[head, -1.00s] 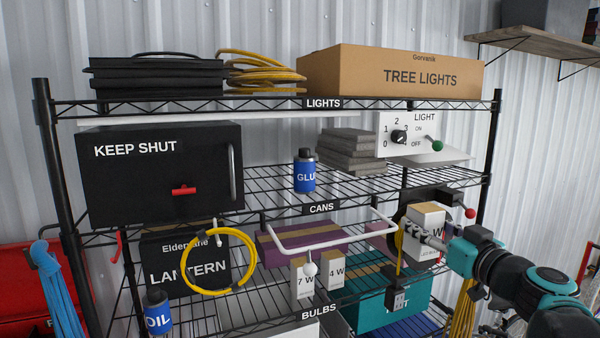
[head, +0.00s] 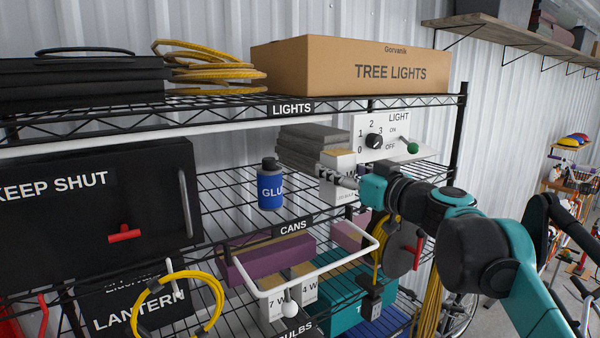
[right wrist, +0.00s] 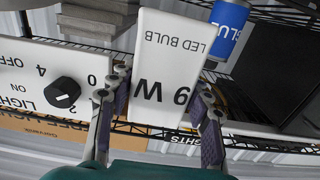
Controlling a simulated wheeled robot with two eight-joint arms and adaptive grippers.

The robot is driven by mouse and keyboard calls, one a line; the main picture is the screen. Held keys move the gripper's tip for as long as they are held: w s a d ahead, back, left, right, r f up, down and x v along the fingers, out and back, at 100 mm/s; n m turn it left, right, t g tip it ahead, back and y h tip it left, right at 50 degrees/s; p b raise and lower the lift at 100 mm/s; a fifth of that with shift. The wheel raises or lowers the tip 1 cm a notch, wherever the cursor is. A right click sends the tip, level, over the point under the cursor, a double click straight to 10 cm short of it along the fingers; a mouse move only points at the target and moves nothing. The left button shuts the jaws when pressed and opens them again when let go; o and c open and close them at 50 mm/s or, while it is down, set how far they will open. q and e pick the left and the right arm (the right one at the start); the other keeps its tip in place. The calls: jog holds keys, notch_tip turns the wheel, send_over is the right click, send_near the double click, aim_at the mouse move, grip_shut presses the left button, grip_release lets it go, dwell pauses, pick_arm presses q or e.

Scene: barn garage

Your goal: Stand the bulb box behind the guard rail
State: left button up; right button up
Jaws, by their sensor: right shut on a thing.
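The bulb box (head: 336,160), white with a tan top and marked LED BULB, is held upright in front of the middle shelf, right of the blue glue can. My right gripper (head: 343,180) is shut on it; in the right wrist view the fingers (right wrist: 158,105) press both sides of the box (right wrist: 168,65). My left gripper is out of view.
A purple box (head: 265,262) lies behind the rail, and a teal box (head: 345,285) sits below. The glue can (head: 270,187), grey slabs (head: 305,145) and light switch panel (head: 385,138) are near the held box. A yellow coil (head: 150,310) hangs at lower left.

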jog(key=w+a+f, duration=0.1)
jog(key=w+a, duration=0.1)
jog(key=w, duration=0.1)
jog(key=w+a+f+p, duration=0.1)
jog(key=w+a, duration=0.1)
jog(key=w, duration=0.1)
jog(key=w+a+f+p, duration=0.1)
jog(key=w+a, duration=0.1)
jog(key=w, duration=0.1)
jog(key=shift+w+a+f, duration=0.1)
jog(key=shift+w+a, duration=0.1)
jog(key=shift+w, duration=0.15)
jog(key=shift+f, duration=0.3)
jog(key=shift+f, duration=0.15)
jog(key=o, duration=1.2)
jog(key=shift+c, duration=0.2)
jog(key=shift+s, duration=0.1)
